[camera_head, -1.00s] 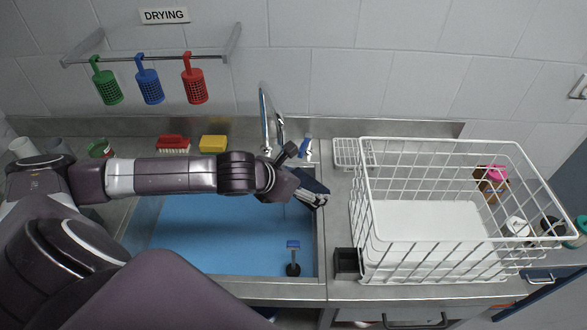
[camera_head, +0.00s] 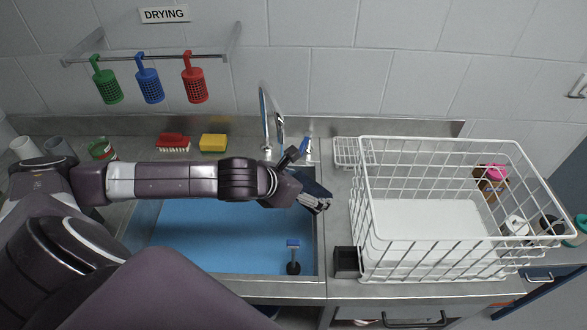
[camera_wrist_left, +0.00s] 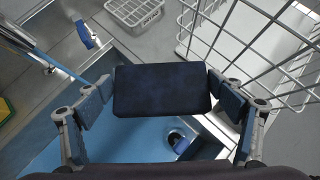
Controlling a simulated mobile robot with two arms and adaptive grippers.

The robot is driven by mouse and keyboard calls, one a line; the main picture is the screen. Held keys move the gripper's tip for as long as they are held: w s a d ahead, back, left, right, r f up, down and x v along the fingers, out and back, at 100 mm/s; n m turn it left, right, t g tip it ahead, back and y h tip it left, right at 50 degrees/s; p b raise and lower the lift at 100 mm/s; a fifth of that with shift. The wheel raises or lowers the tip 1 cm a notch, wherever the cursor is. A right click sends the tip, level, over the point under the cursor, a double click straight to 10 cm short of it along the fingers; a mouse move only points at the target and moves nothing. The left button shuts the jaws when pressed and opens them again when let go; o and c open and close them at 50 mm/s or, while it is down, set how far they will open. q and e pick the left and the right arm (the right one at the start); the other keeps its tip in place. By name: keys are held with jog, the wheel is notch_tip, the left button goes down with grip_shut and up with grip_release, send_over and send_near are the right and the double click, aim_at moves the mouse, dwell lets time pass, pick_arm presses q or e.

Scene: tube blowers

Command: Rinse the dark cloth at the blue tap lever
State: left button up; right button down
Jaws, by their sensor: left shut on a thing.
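My left gripper (camera_head: 314,202) is shut on the dark navy cloth (camera_head: 314,183), over the right end of the blue sink (camera_head: 210,235). In the left wrist view the cloth (camera_wrist_left: 162,89) is a folded, flat pad between the two fingers. The blue tap lever (camera_head: 305,147) stands behind the gripper at the sink's back right edge. It also shows in the left wrist view (camera_wrist_left: 84,35), up and left of the cloth and apart from it. The chrome tap (camera_head: 264,112) rises behind my wrist; its spout end is partly hidden. My right gripper is not in view.
A white wire basket (camera_head: 440,244) stands close right of the sink, with a small white rack (camera_head: 347,152) behind it. A blue-topped plug (camera_head: 293,256) stands in the sink. A red brush (camera_head: 173,142) and yellow sponge (camera_head: 213,142) lie on the back ledge.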

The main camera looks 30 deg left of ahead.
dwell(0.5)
pick_arm(q)
jog(key=shift+s+d+r+p, duration=0.3)
jog(key=shift+r+p, duration=0.15)
jog(key=shift+p, duration=0.1)
jog(key=s+d+r+p, duration=0.1)
jog(key=d+r+p, duration=0.1)
jog(key=p, duration=0.1)
jog(key=shift+s+r, duration=0.15)
jog(key=shift+s, duration=0.2)
jog(key=shift+s+d+r+p, duration=0.45)
jog(key=shift+d+p, duration=0.1)
jog(key=shift+d, duration=0.1)
jog(key=shift+w, duration=0.1)
